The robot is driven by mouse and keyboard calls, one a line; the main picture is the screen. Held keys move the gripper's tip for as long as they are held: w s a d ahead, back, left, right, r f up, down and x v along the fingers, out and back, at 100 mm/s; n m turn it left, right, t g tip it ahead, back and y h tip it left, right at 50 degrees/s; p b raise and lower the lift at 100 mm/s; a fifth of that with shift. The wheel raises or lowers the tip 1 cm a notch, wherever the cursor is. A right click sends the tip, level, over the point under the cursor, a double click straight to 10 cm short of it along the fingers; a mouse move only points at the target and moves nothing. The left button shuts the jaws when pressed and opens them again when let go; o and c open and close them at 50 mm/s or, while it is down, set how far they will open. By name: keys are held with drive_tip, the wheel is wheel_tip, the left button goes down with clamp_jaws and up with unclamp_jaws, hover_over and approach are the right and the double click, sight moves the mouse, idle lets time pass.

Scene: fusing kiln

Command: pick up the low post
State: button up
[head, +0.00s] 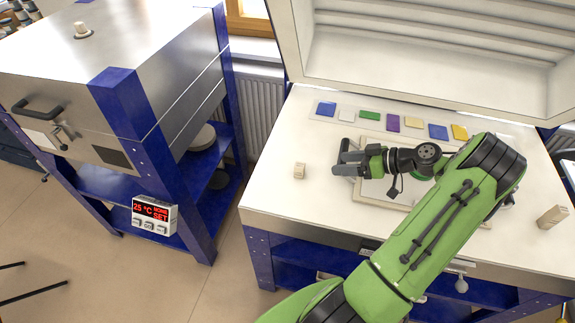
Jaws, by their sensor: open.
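The low post (299,170) is a small pale beige block on the left part of the white kiln bed (275,205). It stands clear of other things. A second pale post (552,217), which looks taller, is near the right edge of the bed. My gripper (343,158) is open and empty, to the right of the low post and apart from it. Its fingers point left, towards the post. How high the gripper is above the bed is hard to tell.
A pale framed board (372,195) lies under my gripper, partly hidden by my arm. A strip with several coloured glass pieces (369,115) lies behind. The open kiln lid (430,60) rises at the back. A closed kiln (120,60) stands left.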

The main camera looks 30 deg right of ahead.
sight(300, 165)
drive_tip(key=b+x, duration=0.1)
drive_tip(key=x, duration=1.4)
drive_tip(key=shift+s, duration=0.15)
drive_tip(key=shift+c, duration=1.1)
drive_tip(key=c, duration=1)
